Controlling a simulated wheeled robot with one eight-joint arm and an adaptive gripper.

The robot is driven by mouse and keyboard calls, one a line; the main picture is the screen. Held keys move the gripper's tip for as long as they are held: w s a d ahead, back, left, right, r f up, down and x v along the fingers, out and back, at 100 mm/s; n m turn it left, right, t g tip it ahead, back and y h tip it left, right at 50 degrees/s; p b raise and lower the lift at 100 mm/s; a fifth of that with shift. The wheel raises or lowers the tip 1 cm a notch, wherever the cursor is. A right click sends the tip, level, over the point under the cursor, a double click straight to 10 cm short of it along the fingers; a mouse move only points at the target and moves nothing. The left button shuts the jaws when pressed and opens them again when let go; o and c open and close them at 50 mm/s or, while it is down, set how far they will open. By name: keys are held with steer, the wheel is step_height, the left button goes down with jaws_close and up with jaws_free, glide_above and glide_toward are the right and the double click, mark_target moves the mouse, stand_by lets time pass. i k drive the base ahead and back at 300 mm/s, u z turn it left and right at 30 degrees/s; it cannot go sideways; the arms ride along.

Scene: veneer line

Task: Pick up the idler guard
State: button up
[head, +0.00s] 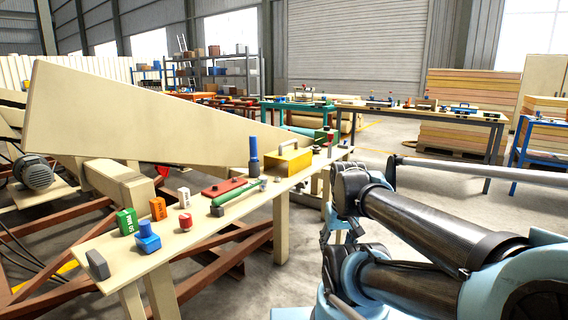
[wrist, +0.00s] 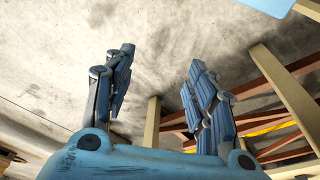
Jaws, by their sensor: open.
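A yellow block-like cover with a handle on top (head: 288,160) sits at the far part of the narrow beige bench in the head view. It looks like the idler guard, though no label shows. My gripper (wrist: 160,72) is open and empty in the wrist view, its two blue-padded fingers wide apart over bare concrete floor. The yellow cover is not in the wrist view. In the head view my arm is at the right, beside the bench and apart from the cover; my fingers are not clear there.
The beige bench (head: 130,252) also holds a blue bottle (head: 254,158), a red flat piece (head: 223,188), a green bar (head: 238,194), a blue block (head: 147,238) and several small items. A large beige panel (head: 130,115) stands behind. Red-brown framing (wrist: 285,75) and bench legs stand low.

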mark_target(299, 159)
steer(key=k, duration=0.55)
steer(key=z, duration=0.45)
steer(key=i, duration=1.65)
steer(key=u, duration=0.45)
